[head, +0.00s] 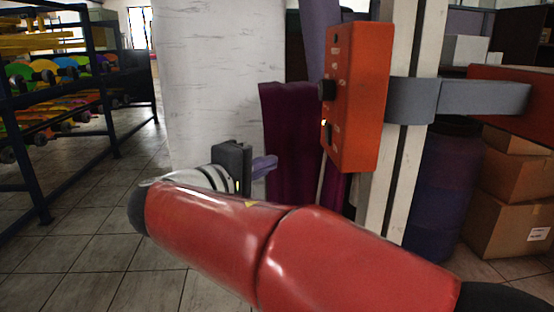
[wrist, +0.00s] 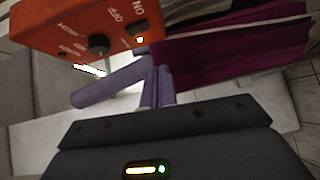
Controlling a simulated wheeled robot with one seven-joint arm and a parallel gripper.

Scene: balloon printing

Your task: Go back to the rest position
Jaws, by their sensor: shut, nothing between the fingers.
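My gripper (head: 266,165) shows at the centre of the head view, past my red arm. Its purple fingers are together and empty. In the wrist view the fingers (wrist: 158,88) point up toward the orange control box (wrist: 75,30) and the dark purple cloth (wrist: 235,45). The box also shows in the head view (head: 355,95), above and right of the gripper, fixed on a pale post. A black knob (wrist: 98,45) and a lit orange lamp (wrist: 140,40) beside ON and OFF labels are on its face. The gripper appears clear of the box; its distance from the cloth is hard to tell.
A white column (head: 215,75) stands behind the gripper. A grey bracket (head: 460,97) sticks out right of the box. Cardboard boxes (head: 505,195) and a dark blue drum (head: 445,185) stand at right. A rack (head: 75,100) is at left. Tiled floor (head: 105,230) lies clear between.

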